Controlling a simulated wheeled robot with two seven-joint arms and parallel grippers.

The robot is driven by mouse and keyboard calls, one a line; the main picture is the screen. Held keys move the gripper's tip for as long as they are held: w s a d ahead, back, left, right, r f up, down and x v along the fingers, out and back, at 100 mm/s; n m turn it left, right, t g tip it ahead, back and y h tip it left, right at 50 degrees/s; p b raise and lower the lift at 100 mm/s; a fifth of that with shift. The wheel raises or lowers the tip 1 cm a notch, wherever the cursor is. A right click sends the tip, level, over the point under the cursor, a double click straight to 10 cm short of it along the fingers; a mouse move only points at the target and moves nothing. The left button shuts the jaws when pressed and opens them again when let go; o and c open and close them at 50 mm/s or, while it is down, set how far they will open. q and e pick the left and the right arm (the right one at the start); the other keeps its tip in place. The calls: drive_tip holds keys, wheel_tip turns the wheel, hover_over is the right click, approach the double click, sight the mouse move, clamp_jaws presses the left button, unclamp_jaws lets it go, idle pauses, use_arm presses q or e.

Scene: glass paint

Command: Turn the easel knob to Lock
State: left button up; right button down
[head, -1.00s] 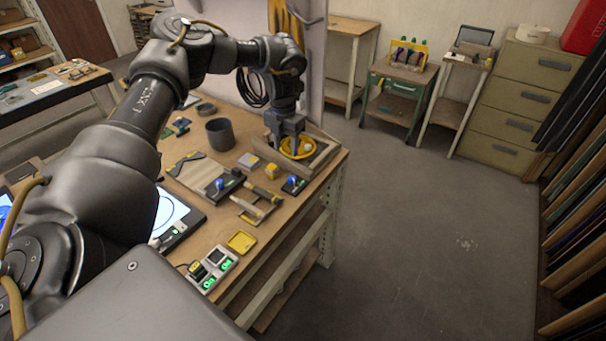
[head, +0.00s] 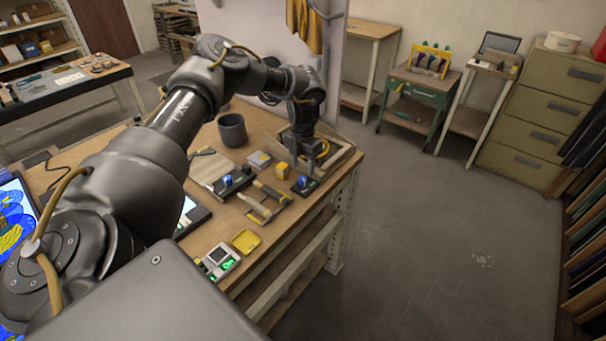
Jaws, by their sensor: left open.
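Two blue knobs on small black bases show on the workbench. One knob (head: 227,180) is beside a flat pale board (head: 207,167); the other knob (head: 302,181) is farther right, near the bench's right edge. I cannot tell which one belongs to the easel, and their Lock marks are too small to read. My left gripper (head: 313,166) is open and points down just behind and above the right-hand knob, apart from it as far as I can tell. It partly hides the wooden tray (head: 343,160) behind. My right gripper is not in view.
A dark cup (head: 232,129) stands left of my left gripper. A yellow block (head: 282,171), a wooden-handled tool (head: 270,193), a yellow dish (head: 245,241) and a device with green lights (head: 218,262) lie nearby. The floor right of the bench is clear.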

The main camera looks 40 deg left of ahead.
sight(303, 178)
use_arm(q)
drive_tip(key=shift+f+p, duration=0.45)
drive_tip(key=shift+f, duration=2.15)
